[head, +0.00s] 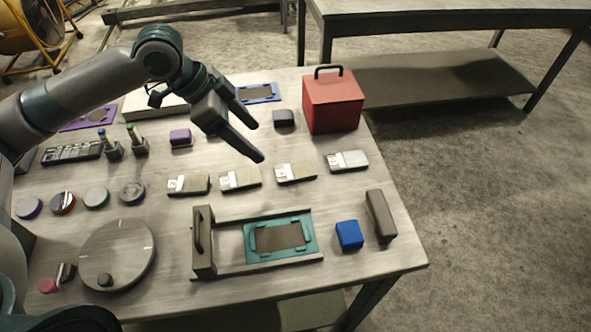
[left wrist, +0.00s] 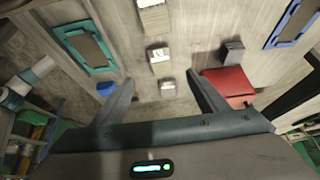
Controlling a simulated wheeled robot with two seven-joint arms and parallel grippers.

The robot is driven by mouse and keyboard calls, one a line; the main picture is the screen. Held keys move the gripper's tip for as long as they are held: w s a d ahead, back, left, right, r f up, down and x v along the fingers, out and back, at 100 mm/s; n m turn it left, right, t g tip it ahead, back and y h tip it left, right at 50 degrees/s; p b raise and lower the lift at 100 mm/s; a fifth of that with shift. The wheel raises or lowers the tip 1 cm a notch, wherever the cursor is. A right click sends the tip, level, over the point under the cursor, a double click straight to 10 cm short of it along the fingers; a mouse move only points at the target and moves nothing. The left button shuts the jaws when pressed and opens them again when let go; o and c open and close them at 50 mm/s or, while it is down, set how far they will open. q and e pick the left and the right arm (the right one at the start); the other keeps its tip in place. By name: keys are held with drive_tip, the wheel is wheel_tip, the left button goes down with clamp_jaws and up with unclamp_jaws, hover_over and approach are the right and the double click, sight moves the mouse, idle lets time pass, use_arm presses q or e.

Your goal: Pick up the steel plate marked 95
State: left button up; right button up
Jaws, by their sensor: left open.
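Several steel plates with pale labelled ends lie in a row across the table: one at the left (head: 188,184), a second (head: 240,179), a third (head: 295,173) and one at the right (head: 347,160). Their numbers are too small to read, so I cannot tell which is 95. My left gripper (head: 259,142) is open and empty, held above the table behind the middle of the row. In the left wrist view, two plates (left wrist: 160,60) (left wrist: 167,88) show between or near its fingers, and another (left wrist: 153,17) lies farther up. My right gripper is not in view.
A red box (head: 333,103) with a black handle stands behind the right plate. In front are a teal frame (head: 251,245) in a holder, a blue cube (head: 349,235) and a dark block (head: 380,216). A dark small block (head: 284,118) sits near the fingers. Discs and a turntable fill the left.

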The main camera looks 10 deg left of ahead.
use_arm(q)
drive_tip(key=p, duration=0.1)
approach(295, 170)
wheel_tip(295, 170, down, 2)
drive_tip(key=shift+f, duration=0.1)
drive_tip(key=shift+d+f, duration=0.1)
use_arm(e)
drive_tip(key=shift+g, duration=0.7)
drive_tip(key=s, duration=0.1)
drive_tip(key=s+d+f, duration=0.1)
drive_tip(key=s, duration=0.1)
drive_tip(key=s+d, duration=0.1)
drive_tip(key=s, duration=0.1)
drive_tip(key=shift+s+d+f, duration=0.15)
